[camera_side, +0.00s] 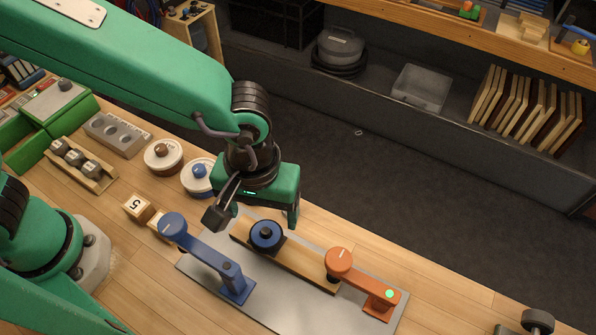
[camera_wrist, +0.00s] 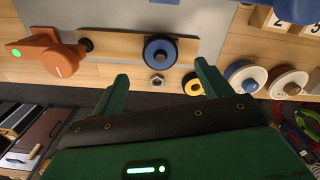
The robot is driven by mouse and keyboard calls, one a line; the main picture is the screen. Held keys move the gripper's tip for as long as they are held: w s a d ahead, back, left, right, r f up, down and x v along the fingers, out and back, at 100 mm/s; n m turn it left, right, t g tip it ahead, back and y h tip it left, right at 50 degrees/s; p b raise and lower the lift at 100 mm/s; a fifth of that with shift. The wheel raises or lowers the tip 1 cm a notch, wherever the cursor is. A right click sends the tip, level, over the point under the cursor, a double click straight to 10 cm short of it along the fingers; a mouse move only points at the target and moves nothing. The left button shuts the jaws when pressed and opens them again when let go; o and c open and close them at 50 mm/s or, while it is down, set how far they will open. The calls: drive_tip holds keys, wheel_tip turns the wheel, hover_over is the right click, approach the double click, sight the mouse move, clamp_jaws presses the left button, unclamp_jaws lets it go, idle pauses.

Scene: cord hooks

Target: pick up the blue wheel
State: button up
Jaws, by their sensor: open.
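The blue wheel (camera_side: 266,234) is a round blue disc with a dark hub, on a wooden strip (camera_side: 303,264) over a grey plate. The wrist view shows the wheel (camera_wrist: 161,54) ahead of my fingers, near the middle. My gripper (camera_side: 255,213) is open and empty above the table's far edge, above and behind the wheel in the side view. In the wrist view the gripper's (camera_wrist: 161,70) two green fingers point towards the wheel with a gap between them. No contact with the wheel shows.
A blue swing arm (camera_side: 205,254) and an orange one (camera_side: 352,273) stand on the grey plate (camera_side: 284,308) either side of the wheel. A small hex nut (camera_wrist: 156,80) lies near the wheel. White-topped round pieces (camera_side: 163,154) and numbered blocks (camera_side: 139,207) stand to the left.

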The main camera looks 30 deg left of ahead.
sight(265, 231)
drive_tip(key=shift+f, duration=1.1)
drive_tip(key=shift+f, duration=0.1)
drive_tip(key=shift+w+f, duration=0.1)
drive_tip(key=shift+f, duration=2.4)
drive_tip(key=c, duration=1.1)
drive_tip(key=shift+r, duration=0.1)
drive_tip(key=shift+r, duration=4.95)
